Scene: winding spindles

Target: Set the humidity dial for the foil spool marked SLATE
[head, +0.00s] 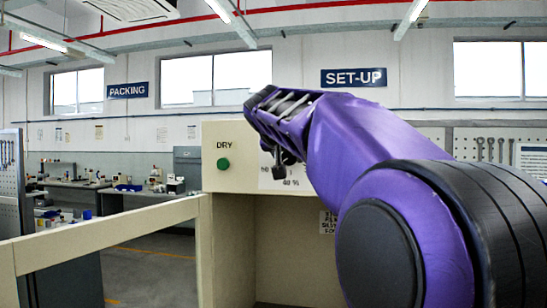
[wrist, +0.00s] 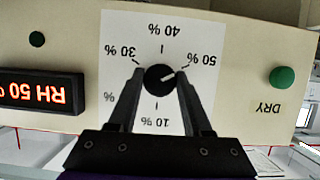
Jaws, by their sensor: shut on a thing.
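The humidity dial's black knob (wrist: 159,79) sits on a white scale card (wrist: 160,25) on a cream panel. In the wrist view, which is upside down, the scale shows 10 %, 30 %, 40 % and 50 %; another mark is partly hidden by a finger. The knob's white pointer line aims toward 50 %. My gripper (wrist: 160,75) is shut on the knob, one finger on each side. A red display (wrist: 40,92) reads RH 50, its end cut off. In the head view my purple arm hides the knob. No spool marked SLATE is visible.
A green DRY button (head: 224,164) is on the panel, close to the dial. A small notice (head: 328,222) below is partly hidden and mostly unreadable. A cream rail (head: 110,236) runs to the left. Benches (head: 95,187) stand far back under the PACKING sign.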

